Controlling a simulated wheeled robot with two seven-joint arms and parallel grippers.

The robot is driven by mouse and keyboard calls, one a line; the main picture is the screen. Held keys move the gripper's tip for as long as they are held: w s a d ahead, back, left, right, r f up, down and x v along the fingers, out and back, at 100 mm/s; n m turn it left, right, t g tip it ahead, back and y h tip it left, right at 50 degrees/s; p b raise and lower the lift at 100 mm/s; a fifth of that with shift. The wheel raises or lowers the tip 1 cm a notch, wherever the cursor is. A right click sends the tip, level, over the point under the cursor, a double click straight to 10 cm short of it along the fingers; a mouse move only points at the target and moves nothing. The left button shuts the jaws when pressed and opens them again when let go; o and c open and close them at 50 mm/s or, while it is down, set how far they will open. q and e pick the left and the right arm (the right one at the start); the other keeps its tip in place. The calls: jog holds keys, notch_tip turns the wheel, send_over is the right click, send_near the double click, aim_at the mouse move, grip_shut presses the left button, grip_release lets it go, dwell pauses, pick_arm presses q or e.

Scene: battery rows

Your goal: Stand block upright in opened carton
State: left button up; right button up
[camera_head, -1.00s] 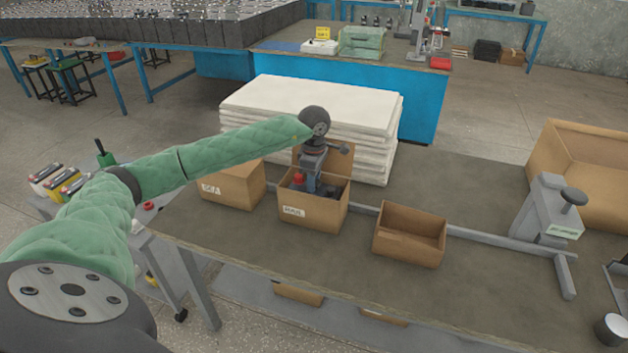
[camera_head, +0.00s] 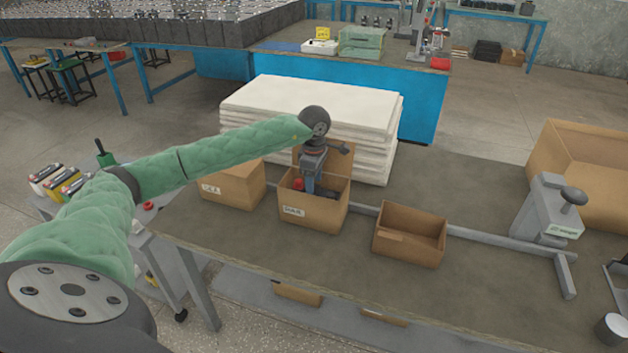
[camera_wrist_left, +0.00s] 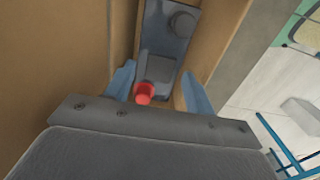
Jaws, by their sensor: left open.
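The opened carton (camera_head: 312,213) stands on the table with its back flap raised. The block, a grey battery-like piece with a red terminal cap (camera_head: 299,184), is inside it. In the left wrist view the block (camera_wrist_left: 160,68) shows its face with the red cap and a grey round terminal towards the camera, so it looks upright. Its lower part is hidden by the carton walls. My left gripper (camera_head: 312,187) reaches down into the carton. Its two fingers (camera_wrist_left: 160,90) are open, one on each side of the block's red-capped end. My right gripper is not in view.
A closed carton (camera_head: 233,187) stands to the left and an open, empty-looking box (camera_head: 411,238) to the right. A stack of white sheets (camera_head: 310,105) is behind. A grey clamp-like stand (camera_head: 547,212) and a large carton (camera_head: 580,170) are farther right.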

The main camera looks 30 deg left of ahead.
pick_arm(q)
jog(key=shift+r, duration=0.2)
jog(key=shift+r+p, duration=0.5)
jog(key=shift+p, duration=0.05)
jog(key=shift+r, duration=0.25)
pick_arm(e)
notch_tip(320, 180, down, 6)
pick_arm(q)
notch_tip(320, 180, up, 11)
jog(key=b, duration=0.2)
jog(key=shift+r+b, duration=0.15)
jog(key=shift+b, duration=0.25)
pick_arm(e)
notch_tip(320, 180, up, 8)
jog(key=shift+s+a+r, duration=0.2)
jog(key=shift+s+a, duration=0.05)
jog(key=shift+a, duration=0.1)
